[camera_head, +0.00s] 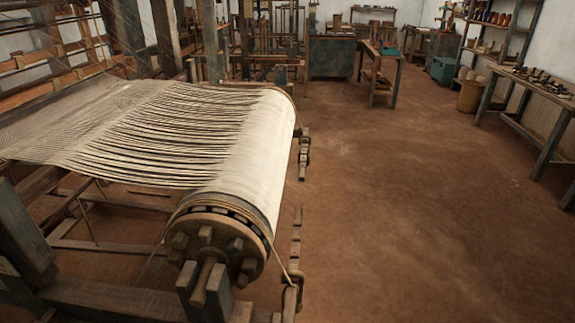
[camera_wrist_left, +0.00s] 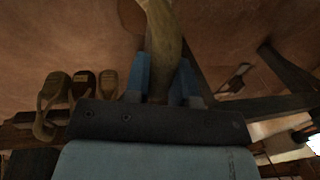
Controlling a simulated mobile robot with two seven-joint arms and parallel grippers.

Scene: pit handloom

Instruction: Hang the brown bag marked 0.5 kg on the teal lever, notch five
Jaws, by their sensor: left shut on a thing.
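My left gripper (camera_wrist_left: 164,78) shows in the left wrist view, its two blue fingers shut on a long olive-brown thing (camera_wrist_left: 160,35). This thing runs out of the top of the picture; no mark is readable, and I cannot tell whether it is the brown bag. Three tan to brown bag-like shapes, the nearest a tan one (camera_wrist_left: 50,105), lie left of the gripper, apart from it. In the head view a notched bar (camera_head: 296,238) stands out beside the loom's beam; its colour looks brown and I cannot pick out a teal lever. Neither gripper shows there.
The loom's warp beam (camera_head: 255,150) with cream threads fills the left of the head view, its wooden frame (camera_head: 120,298) below. A second bar (camera_head: 303,155) hangs farther along. The earthen floor (camera_head: 420,220) is clear; a workbench (camera_head: 530,85) stands right.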

